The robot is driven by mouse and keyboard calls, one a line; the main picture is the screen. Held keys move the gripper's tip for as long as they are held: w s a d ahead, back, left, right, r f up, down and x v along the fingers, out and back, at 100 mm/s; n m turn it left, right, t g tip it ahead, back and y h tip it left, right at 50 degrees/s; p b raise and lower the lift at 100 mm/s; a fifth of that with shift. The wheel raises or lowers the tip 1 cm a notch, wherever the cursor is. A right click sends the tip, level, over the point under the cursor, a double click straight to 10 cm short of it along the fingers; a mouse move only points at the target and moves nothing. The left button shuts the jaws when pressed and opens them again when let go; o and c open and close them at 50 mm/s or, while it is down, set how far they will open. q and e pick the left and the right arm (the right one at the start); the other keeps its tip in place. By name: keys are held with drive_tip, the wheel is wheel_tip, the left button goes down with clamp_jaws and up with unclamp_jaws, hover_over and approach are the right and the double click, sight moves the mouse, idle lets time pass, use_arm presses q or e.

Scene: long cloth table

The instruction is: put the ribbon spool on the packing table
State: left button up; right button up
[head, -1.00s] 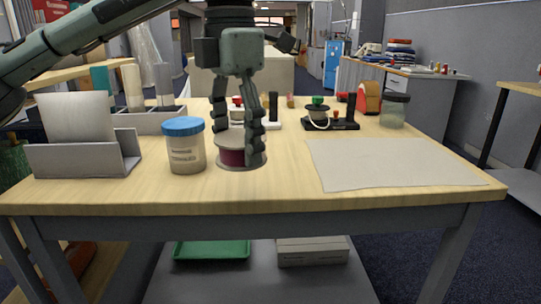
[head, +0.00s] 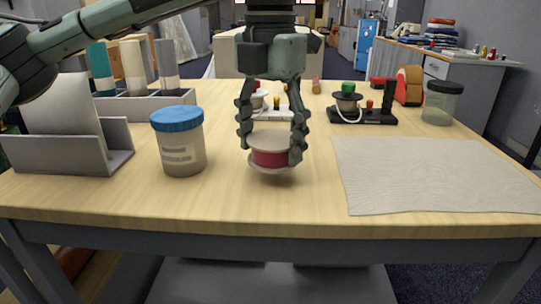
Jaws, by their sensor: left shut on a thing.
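The ribbon spool (head: 270,158) has pale round flanges and a dark red ribbon winding. It is upright over the near middle of the wooden table (head: 230,203), with a soft shadow just below it. I cannot tell for sure whether it touches the top. My left gripper (head: 271,152) points straight down, its two dark fingers closed on the spool from either side. The fingers hide parts of its edges. My right gripper is not in view.
A blue-lidded jar (head: 180,142) stands close left of the spool, beside a grey holder (head: 72,158) with a white sheet. A pale cloth (head: 430,175) lies flat at right. Behind are a black stand (head: 362,115), a dark-lidded jar (head: 440,104) and a compartment tray (head: 150,107).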

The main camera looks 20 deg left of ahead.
use_arm(q)
wheel_tip(320, 180, down, 3)
drive_tip(key=shift+r, duration=0.15)
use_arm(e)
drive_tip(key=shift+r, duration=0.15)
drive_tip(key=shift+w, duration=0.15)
use_arm(q)
drive_tip(key=o, duration=1.1)
drive_tip(key=shift+o, duration=0.2)
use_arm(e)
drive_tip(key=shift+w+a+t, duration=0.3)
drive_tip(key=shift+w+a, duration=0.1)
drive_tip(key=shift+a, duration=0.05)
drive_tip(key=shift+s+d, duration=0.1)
